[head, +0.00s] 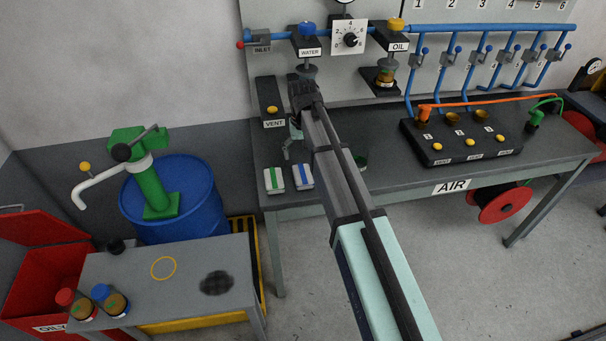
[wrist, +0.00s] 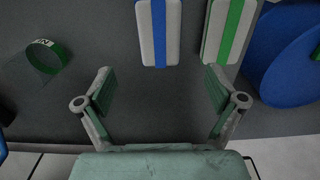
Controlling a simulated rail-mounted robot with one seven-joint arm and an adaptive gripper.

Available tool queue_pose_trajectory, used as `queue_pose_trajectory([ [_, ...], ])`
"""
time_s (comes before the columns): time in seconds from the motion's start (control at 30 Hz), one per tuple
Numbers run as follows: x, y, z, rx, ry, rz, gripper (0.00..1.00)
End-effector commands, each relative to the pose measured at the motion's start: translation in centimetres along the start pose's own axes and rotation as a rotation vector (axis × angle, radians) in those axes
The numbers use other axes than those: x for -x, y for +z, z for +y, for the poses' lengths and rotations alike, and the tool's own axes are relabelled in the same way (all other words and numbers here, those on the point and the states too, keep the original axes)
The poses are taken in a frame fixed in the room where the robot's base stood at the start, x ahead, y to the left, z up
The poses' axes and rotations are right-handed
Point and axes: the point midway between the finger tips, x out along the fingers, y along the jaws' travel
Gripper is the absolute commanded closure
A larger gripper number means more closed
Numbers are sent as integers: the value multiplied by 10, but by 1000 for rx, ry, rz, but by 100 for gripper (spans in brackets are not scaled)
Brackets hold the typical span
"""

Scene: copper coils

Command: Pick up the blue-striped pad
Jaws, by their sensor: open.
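The blue-striped pad (head: 302,176) is white with a blue stripe and lies flat at the front edge of the bench, right of the green-striped pad (head: 274,180). In the wrist view the blue-striped pad (wrist: 147,32) is at the top centre, cut off by the frame edge. My gripper (wrist: 160,84) is open and empty, its two fingers spread. The pad shows beyond the fingertips, not between them. In the head view my gripper (head: 293,150) is over the bench, behind the pads, partly hidden by my arm.
The green-striped pad (wrist: 222,30) lies close beside the blue-striped one. A green ring (wrist: 43,57) is on the bench to the other side. A VENT block (head: 270,105) stands behind the pads. A blue drum (head: 190,205) and a low table (head: 130,278) are at the left.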

Motion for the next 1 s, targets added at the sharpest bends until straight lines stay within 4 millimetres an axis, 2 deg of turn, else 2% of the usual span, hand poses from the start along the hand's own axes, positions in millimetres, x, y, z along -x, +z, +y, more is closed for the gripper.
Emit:
queue_pose_trajectory([
  [0.2, -32, 0, 0, 0, 0, -2, 6],
  [0.57, -51, 2, 0, 0, 0, -2, 6],
  [1.0, -94, 4, 0, 1, 0, -1, 6],
])
